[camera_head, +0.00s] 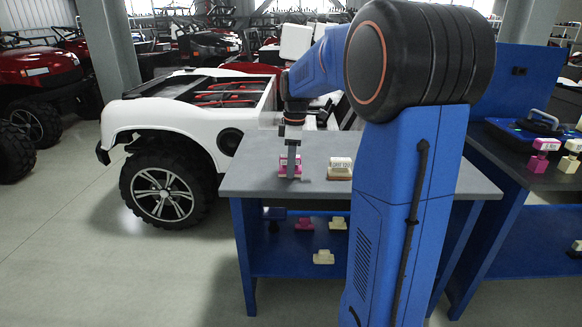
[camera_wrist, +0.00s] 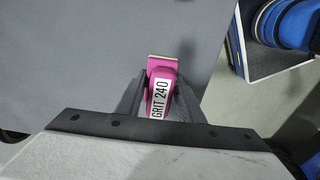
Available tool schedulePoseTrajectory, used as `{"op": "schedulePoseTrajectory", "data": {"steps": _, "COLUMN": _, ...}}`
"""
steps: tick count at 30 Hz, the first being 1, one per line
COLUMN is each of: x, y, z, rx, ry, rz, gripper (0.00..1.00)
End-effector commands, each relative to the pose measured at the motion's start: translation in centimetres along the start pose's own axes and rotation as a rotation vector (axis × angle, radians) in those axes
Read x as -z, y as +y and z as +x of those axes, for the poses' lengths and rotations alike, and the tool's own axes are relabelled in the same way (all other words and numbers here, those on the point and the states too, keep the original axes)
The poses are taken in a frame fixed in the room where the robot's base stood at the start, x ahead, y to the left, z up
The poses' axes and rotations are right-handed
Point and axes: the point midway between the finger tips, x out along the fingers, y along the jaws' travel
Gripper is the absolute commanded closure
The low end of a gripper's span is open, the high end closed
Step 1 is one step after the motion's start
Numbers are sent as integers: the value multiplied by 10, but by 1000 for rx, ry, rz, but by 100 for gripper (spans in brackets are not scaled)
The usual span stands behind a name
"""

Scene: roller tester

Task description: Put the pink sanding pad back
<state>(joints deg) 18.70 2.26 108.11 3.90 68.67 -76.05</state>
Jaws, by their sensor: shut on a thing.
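The pink sanding pad (camera_wrist: 162,73) is between the fingers of my gripper (camera_wrist: 160,104) in the wrist view, its white label reading GRIT 240. In the head view the pink pad (camera_head: 283,165) shows at the grey table top, partly hidden behind my gripper (camera_head: 292,172), which points straight down. My gripper is shut on the pad. I cannot tell whether the pad's pale base touches the table. A cream pad (camera_head: 340,166) with a white label stands to the right on the same table.
The grey table (camera_head: 247,180) is clear at its left front. Its blue lower shelf (camera_head: 285,262) holds a pink pad (camera_head: 304,224) and cream pads (camera_head: 324,257). A second table at right carries a blue case (camera_head: 522,132) and more pads. A white vehicle (camera_head: 180,112) stands close at left.

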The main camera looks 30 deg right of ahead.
Motion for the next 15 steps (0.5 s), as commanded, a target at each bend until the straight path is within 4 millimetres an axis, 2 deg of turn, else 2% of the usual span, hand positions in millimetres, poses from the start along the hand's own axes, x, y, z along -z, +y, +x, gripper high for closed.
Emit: {"op": "schedulePoseTrajectory", "data": {"steps": 15, "x": -1, "y": 0, "z": 10, "rx": 0, "ry": 0, "rz": 0, "gripper": 87}}
